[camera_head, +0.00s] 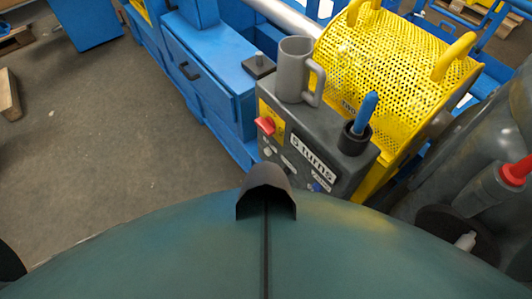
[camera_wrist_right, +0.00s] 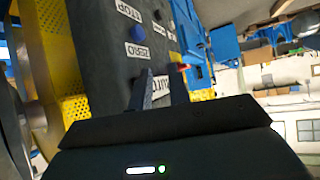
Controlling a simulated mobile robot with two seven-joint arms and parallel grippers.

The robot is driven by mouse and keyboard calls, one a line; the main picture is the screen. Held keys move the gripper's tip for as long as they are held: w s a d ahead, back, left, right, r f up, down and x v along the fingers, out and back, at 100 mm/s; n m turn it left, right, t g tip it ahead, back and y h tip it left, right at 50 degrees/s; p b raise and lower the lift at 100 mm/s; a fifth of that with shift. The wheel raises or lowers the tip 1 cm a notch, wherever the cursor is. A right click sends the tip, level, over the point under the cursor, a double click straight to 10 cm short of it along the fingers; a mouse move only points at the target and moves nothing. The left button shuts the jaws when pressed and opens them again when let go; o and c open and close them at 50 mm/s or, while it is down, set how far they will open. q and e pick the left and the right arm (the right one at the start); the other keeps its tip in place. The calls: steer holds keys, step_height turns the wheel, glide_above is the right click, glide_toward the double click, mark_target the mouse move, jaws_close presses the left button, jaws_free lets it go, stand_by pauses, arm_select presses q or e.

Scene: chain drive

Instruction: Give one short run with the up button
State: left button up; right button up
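The grey control box (camera_head: 335,150) stands beside the yellow guard, with a "5 turns" label (camera_head: 313,160), a red switch (camera_head: 265,125) and small buttons on its face. A blue button (camera_head: 317,187) is near its lower right corner. In the right wrist view the box face shows sideways, with the blue button (camera_wrist_right: 138,33) by a "ZERO" label, a "STOP" label and the red switch (camera_wrist_right: 182,66). My right gripper (camera_wrist_right: 160,70) is in front of this face, fingers apart and empty; contact cannot be told. I cannot make out which button is up. My left gripper is not in view.
A grey mug (camera_head: 294,70) and a cup (camera_head: 354,138) with a blue-handled tool (camera_head: 366,110) stand on the box. The perforated yellow guard (camera_head: 385,70) is right behind it. A blue frame (camera_head: 205,80) lies left. Floor at left is mostly clear.

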jaws_close()
steer(key=shift+s+f, duration=0.15)
steer(key=shift+s, duration=0.15)
steer(key=shift+w, duration=0.15)
stand_by(0.6)
